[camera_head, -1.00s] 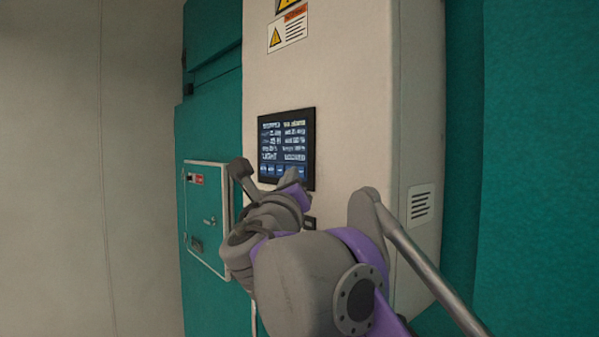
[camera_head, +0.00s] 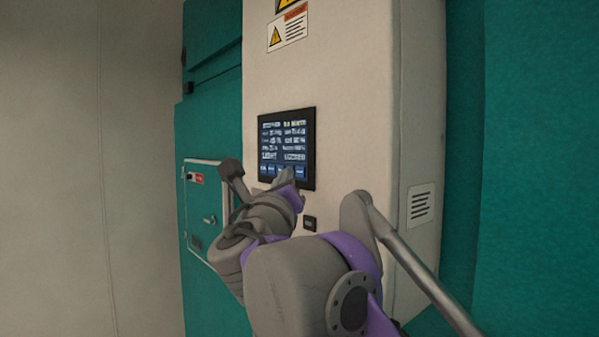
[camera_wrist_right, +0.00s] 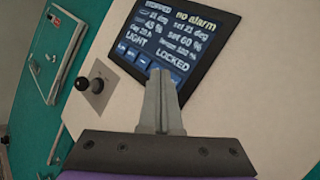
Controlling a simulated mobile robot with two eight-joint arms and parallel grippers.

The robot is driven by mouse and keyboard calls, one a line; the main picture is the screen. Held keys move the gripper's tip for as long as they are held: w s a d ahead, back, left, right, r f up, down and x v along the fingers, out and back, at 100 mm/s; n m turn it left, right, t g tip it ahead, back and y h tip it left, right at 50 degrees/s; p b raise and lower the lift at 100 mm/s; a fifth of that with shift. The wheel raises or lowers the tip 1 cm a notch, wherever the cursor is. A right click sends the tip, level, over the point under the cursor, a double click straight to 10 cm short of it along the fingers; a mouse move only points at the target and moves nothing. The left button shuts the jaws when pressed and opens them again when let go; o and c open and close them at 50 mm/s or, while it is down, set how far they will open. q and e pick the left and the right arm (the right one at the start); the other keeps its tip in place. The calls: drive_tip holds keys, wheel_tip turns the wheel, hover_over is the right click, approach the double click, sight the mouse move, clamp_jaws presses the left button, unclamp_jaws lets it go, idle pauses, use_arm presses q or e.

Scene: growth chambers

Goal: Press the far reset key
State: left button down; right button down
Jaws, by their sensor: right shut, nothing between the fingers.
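A dark touch screen (camera_head: 287,130) is set in the pale cabinet front. It also fills the upper middle of the right wrist view (camera_wrist_right: 172,30), reading "STOPPED", "no alarm", "LIGHT" and "LOCKED". A row of small blue keys (camera_wrist_right: 132,54) runs along its lower edge; their labels are too small to read, so I cannot tell which is the reset key. My right gripper (camera_head: 288,177) is shut and empty, its tips over the screen's lower edge. In the right wrist view the fingertips (camera_wrist_right: 160,76) hide part of the key row. Whether they touch the screen cannot be told.
A black round knob (camera_wrist_right: 97,86) on a square plate sits beside the screen. A white-edged panel (camera_head: 204,212) is on the teal wall at left. Warning labels (camera_head: 288,27) are above; a vent (camera_head: 420,204) is on the cabinet side.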

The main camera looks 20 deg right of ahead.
drive_tip(key=a, duration=0.1)
drive_tip(key=s+a, duration=0.1)
drive_tip(key=a, duration=0.2)
drive_tip(key=shift+s+a+p, duration=0.3)
drive_tip(key=shift+s+a, duration=0.05)
drive_tip(key=shift+f, duration=0.15)
idle(0.5)
